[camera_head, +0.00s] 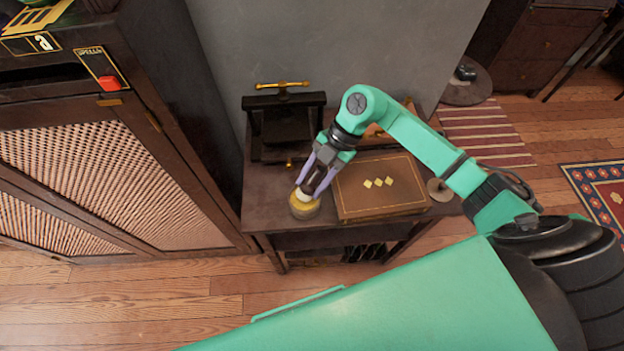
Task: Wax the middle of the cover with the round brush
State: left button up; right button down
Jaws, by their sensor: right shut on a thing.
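The brown cover (360,206), with a gold border and three gold diamonds in its middle, lies flat on the small dark table (265,205). My right gripper (311,186) is left of the cover, pointing down, with its purple fingers shut on the round brush (303,195). The brush is mostly hidden between the fingers; its pale lower part shows. It is at a round yellowish tin (304,210) near the table's left front. I cannot tell whether the brush touches what is inside. My left gripper is not in view.
A dark press (285,125) with a brass handle stands at the table's back left. A round pale piece (440,190) sits right of the cover. A tall cabinet (110,160) with woven panels stands on the left. My right forearm passes above the table's back right.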

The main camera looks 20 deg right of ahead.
aim_at(312, 177)
jog(key=shift+f, duration=0.2)
dwell(0.5)
jog(key=shift+f+b, duration=0.45)
jog(key=shift+f, duration=0.15)
dwell(0.4)
jog(key=shift+f, duration=0.1)
dwell(1.0)
notch_tip(312, 177, up, 7)
jog(key=p, duration=0.7)
jog(key=shift+r, duration=0.2)
jog(key=shift+f, duration=0.1)
